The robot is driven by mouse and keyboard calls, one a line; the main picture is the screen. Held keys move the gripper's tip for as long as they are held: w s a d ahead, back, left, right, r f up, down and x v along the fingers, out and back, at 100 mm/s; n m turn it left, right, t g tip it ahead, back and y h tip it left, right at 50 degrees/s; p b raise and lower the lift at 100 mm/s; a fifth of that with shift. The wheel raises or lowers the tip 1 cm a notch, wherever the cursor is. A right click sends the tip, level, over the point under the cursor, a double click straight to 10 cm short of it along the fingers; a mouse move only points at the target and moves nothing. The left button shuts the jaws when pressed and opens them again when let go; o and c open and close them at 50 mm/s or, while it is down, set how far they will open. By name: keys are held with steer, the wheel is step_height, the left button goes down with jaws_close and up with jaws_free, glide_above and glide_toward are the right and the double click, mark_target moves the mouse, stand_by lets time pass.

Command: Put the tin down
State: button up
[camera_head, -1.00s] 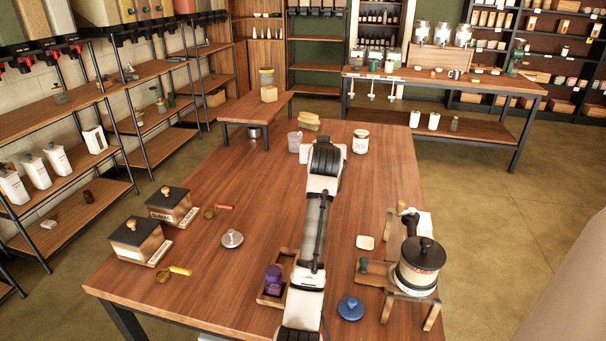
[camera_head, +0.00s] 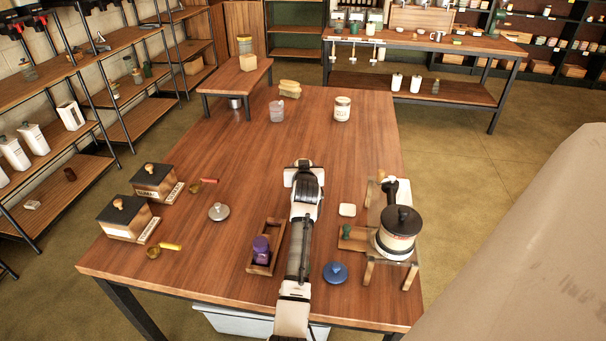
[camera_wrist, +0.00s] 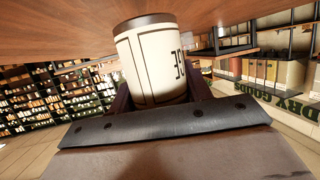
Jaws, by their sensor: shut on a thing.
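The tin (camera_wrist: 150,60) is a cream cylinder with a dark rim and dark line and letter markings, seen close up in the wrist view. My gripper (camera_wrist: 161,95) is shut on it, with a dark finger on each side. The rim end of the tin lies against or close to a brown wooden surface (camera_wrist: 70,40); I cannot tell whether they touch. In the head view my gripper (camera_head: 303,168) is over the middle of the wooden table (camera_head: 240,150), and the tin is hidden behind my arm.
A labelled jar (camera_head: 342,108), a clear cup (camera_head: 277,112) and yellowish blocks (camera_head: 289,90) stand farther back. A pot (camera_head: 397,235) on a stand is at right. A purple item (camera_head: 261,248) is in a tray; a blue lid (camera_head: 335,272) lies nearby. The table's middle left is clear.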

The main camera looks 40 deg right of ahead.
steer(key=shift+f, duration=1.55)
steer(key=shift+f, duration=0.2)
steer(key=o, duration=1)
steer(key=shift+o, duration=0.2)
steer(key=shift+r, duration=0.1)
